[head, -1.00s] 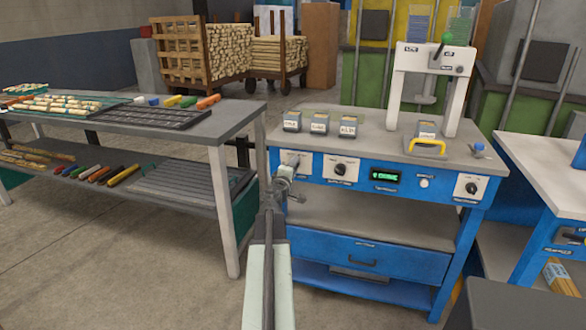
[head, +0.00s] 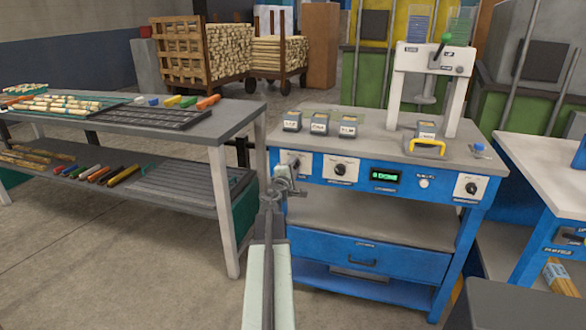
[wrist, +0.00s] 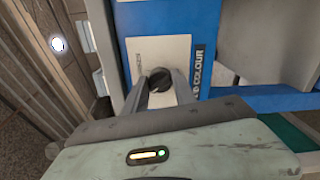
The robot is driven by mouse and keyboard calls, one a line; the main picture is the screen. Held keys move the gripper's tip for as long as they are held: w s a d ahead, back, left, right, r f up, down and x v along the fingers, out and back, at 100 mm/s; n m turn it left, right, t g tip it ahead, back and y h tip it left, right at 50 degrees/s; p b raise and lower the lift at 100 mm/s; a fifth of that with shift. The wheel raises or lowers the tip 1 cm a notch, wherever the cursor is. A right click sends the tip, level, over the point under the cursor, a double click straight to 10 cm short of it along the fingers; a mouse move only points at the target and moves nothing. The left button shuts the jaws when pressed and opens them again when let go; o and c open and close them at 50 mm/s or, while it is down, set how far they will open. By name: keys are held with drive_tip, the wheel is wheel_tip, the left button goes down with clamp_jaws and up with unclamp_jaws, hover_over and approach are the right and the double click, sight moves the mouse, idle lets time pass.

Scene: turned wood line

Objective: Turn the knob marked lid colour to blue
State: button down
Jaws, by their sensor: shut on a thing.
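The lid colour knob is a small black knob (wrist: 159,79) on a white plate (wrist: 162,50) in the wrist view. The plate's side label (wrist: 199,72) shows "COLOUR", its start partly covered. Small print on the plate seems to end in "EEN". My gripper (wrist: 157,88) has its two fingers on either side of the knob, shut on it. I cannot tell which colour the knob points to. In the head view my gripper (head: 280,172) is at the left end of the blue bench's front panel and partly covers that plate (head: 297,162).
The blue bench (head: 350,215) has two more dial knobs (head: 340,170) (head: 471,188), a green display (head: 385,177) and a drawer below. Several labelled boxes and a white press (head: 430,60) stand on top. A grey table (head: 225,125) stands close on the left.

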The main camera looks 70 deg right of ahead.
drive_tip(key=c, duration=1)
unclamp_jaws()
drive_tip(key=a, duration=0.7)
drive_tip(key=shift+s+a, duration=0.25)
drive_tip(key=shift+a, duration=0.1)
